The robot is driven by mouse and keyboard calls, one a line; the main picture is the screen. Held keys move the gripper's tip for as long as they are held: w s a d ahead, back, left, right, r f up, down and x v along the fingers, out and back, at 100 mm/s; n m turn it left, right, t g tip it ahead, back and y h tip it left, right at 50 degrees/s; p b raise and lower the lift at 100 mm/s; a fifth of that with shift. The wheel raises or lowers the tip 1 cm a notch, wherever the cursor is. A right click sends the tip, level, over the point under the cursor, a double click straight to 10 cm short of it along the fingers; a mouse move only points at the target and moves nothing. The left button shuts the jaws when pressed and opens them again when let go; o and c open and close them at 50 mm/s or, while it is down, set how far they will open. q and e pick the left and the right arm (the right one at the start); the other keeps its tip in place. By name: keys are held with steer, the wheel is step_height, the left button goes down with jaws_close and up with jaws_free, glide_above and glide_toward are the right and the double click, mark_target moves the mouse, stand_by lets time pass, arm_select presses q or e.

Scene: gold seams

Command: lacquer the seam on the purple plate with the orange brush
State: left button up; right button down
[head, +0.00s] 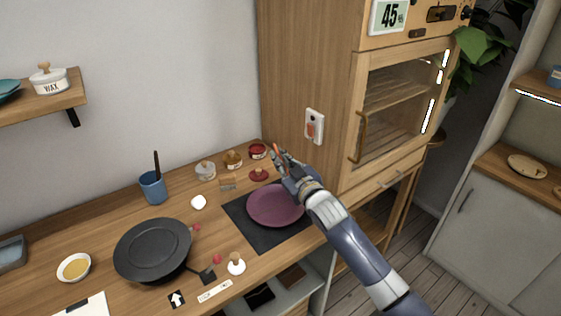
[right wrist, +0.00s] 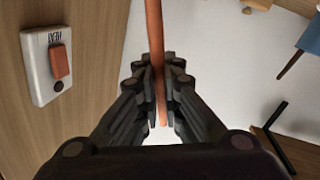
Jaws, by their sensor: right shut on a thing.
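The purple plate (head: 275,208) lies on a dark mat (head: 244,230) at the right part of the counter. I cannot make out its seam at this size. My right gripper (head: 281,160) is above the far edge of the plate, apart from it. It is shut on the orange brush, whose thin orange handle (right wrist: 155,35) runs between the fingers in the right wrist view. The brush tip is hidden. An open red pot (head: 257,151) stands just behind the gripper, with a red lid (head: 258,174) lying in front of it. My left gripper is out of view.
A wooden cabinet (head: 300,70) with a wall switch (head: 315,126) rises close behind and right of the gripper. White (head: 205,171) and brown (head: 232,160) pots stand left of the red one. A black pan-like dish (head: 153,250) and a blue cup (head: 153,187) are farther left.

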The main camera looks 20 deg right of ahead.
steer(key=shift+r+p, duration=1.7)
steer(key=shift+r, duration=0.5)
